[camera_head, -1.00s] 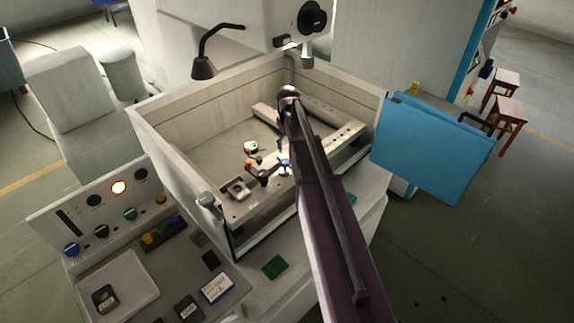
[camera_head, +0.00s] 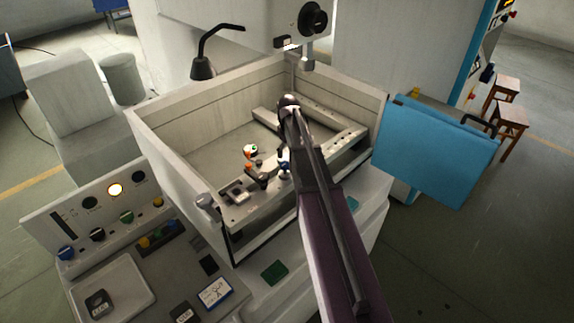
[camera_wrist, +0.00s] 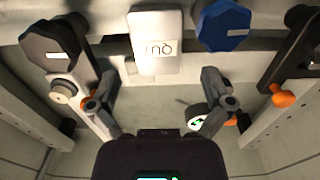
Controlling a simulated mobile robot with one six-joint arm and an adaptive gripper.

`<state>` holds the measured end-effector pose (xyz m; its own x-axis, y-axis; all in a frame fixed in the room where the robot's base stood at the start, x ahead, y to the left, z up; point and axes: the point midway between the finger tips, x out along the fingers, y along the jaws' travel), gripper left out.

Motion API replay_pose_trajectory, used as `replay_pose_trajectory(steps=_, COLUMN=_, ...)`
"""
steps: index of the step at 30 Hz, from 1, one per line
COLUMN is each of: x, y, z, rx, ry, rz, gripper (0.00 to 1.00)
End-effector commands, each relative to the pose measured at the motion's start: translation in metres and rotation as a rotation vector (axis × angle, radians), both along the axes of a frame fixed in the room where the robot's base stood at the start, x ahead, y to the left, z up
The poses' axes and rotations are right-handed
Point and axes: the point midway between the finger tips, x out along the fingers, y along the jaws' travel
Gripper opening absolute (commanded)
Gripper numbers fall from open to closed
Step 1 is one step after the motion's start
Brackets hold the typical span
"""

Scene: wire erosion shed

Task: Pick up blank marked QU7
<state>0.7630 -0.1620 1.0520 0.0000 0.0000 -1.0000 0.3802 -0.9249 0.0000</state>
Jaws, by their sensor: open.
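The blank marked QU7 (camera_wrist: 155,45) is a pale, flat rectangular block at the upper middle of the wrist view. My gripper (camera_wrist: 158,82) is open, with one grey finger on each side below the blank. The space between the fingers is empty, and the blank lies ahead of the tips. In the head view my arm crosses the work tank (camera_head: 165,128), and I cannot make out the blank there.
A black labelled knob (camera_wrist: 50,42) and a blue labelled knob (camera_wrist: 223,24) flank the blank. Orange-tipped clamp parts (camera_wrist: 282,96) are close by. The tank walls surround the work area. A blue door (camera_head: 435,150) stands right, and a control panel (camera_head: 95,210) stands left.

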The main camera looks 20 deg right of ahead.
Motion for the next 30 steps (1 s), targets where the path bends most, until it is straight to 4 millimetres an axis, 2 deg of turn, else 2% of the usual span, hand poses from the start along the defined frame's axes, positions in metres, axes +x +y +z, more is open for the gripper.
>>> replay_pose_trajectory(steps=16, x=0.000, y=-0.003, z=-0.043, rx=0.000, ry=0.000, rz=0.000, gripper=1.00)
replay_pose_trajectory(steps=30, x=0.000, y=-0.003, z=-0.047, rx=0.000, ry=0.000, rz=0.000, gripper=1.00)
